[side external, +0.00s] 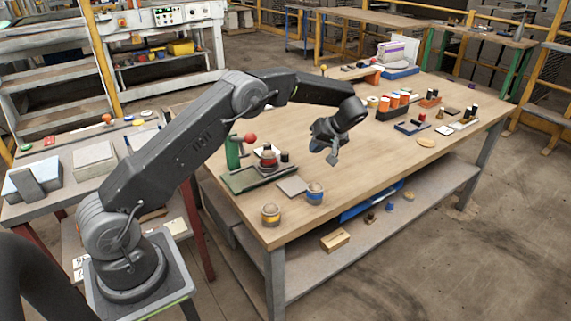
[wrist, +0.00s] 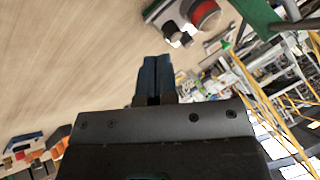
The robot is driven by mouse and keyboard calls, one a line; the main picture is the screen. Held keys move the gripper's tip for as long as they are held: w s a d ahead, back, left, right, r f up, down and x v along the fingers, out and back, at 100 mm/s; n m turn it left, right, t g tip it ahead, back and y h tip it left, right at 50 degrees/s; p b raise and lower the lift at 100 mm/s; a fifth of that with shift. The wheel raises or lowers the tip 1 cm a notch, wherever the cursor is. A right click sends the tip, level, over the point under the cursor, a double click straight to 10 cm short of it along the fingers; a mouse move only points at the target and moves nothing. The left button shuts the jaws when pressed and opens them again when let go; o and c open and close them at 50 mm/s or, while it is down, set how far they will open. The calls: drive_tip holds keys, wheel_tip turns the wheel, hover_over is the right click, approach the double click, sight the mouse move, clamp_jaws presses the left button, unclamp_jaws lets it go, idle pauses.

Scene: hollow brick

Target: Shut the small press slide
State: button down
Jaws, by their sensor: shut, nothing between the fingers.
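The small press stands at the near left part of the wooden table, with a green post (side external: 233,154) topped by a red ball knob (side external: 250,139) and a grey-green base plate (side external: 245,182). A block with a red round part (side external: 268,157) sits on the base; I cannot tell how far its slide is open. In the wrist view the red part (wrist: 205,15) and green post (wrist: 258,14) show at the top right, partly cut off. My gripper (side external: 332,156) is shut and empty above the table, to the right of the press and apart from it. Its closed blue fingers (wrist: 155,66) also show in the wrist view.
A flat grey plate (side external: 292,186) lies beside the press base. Two small jars, one yellow-banded (side external: 271,215) and one blue-banded (side external: 315,194), stand near the front edge. Orange-topped spools (side external: 394,100) and trays stand at the back right. The table middle is clear.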

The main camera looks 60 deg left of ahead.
sight(278, 169)
drive_tip(key=x, duration=1)
drive_tip(key=shift+a+f, duration=0.15)
drive_tip(key=shift+f, duration=0.2)
drive_tip(key=shift+s+a+f, duration=0.1)
drive_tip(key=shift+s+a, duration=0.3)
drive_tip(key=shift+s, duration=0.15)
drive_tip(key=shift+s+a, duration=0.4)
drive_tip(key=shift+s, duration=0.2)
drive_tip(key=shift+s+a, duration=0.3)
drive_tip(key=shift+s, duration=0.25)
drive_tip(key=shift+s, duration=0.2)
drive_tip(key=s, duration=0.9)
drive_tip(key=shift+s, duration=0.3)
drive_tip(key=shift+f, duration=0.1)
